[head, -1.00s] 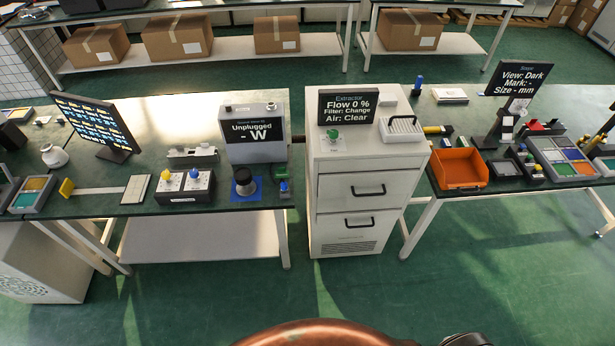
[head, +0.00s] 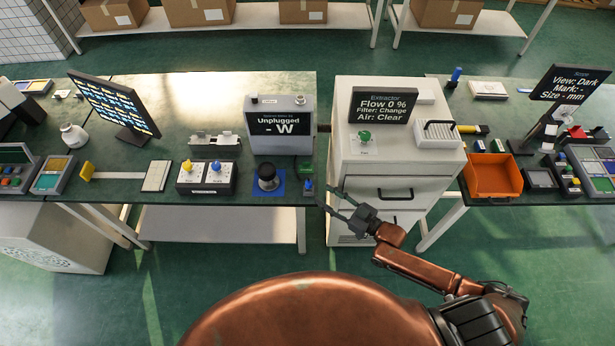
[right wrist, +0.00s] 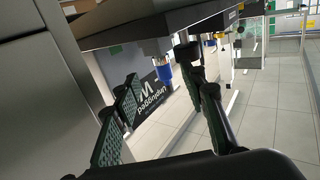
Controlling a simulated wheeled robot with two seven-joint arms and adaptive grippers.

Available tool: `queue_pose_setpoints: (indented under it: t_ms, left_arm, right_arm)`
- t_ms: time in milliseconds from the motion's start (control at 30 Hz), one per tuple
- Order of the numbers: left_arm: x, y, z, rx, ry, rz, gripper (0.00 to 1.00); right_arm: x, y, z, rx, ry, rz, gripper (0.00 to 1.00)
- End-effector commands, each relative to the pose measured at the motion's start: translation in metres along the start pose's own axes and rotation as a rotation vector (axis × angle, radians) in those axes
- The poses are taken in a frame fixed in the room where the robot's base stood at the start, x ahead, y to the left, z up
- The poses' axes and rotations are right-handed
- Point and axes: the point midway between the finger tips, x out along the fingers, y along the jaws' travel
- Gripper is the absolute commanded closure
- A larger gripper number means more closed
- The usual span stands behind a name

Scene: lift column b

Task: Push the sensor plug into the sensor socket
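A small blue-topped piece (head: 308,186), which looks like the sensor plug, stands at the front right corner of the left bench. A small green-topped dark block (head: 305,169) sits just behind it; I cannot tell if this is the socket. The meter (head: 281,127) behind reads "Unplugged". My right gripper (head: 330,197) is open and empty, just right of the blue piece, in front of the cabinet. In the right wrist view, upside down, the blue piece (right wrist: 163,73) shows beyond and between the spread fingers (right wrist: 160,92), apart from them. My left gripper is out of view.
A white extractor cabinet (head: 342,160) stands right of the bench, close behind my right gripper. A black knob (head: 267,178) on a blue mat and a two-button box (head: 206,178) lie to the left. An orange bin (head: 493,177) is on the right bench.

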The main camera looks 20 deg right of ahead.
Motion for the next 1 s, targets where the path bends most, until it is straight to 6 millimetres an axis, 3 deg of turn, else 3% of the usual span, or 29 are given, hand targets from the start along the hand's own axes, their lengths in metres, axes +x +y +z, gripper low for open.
queue_pose_setpoints:
  t_ms: [100,333,633,800,1000]
  left_arm:
    - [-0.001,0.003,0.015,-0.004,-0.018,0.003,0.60]
    - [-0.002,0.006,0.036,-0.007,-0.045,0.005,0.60]
    - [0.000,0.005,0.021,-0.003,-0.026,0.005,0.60]
    - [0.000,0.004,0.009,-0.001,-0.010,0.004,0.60]
    - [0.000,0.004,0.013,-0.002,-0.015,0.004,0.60]
  right_arm:
    - [0.007,-0.005,-0.011,0.007,0.020,-0.011,0.61]
    - [0.026,-0.002,-0.012,0.007,0.021,-0.001,0.61]
    - [0.067,-0.001,-0.012,0.005,0.020,-0.001,0.61]
    - [0.074,-0.001,-0.011,0.006,0.018,-0.002,0.61]
    - [0.074,-0.002,-0.011,0.005,0.018,-0.004,0.65]
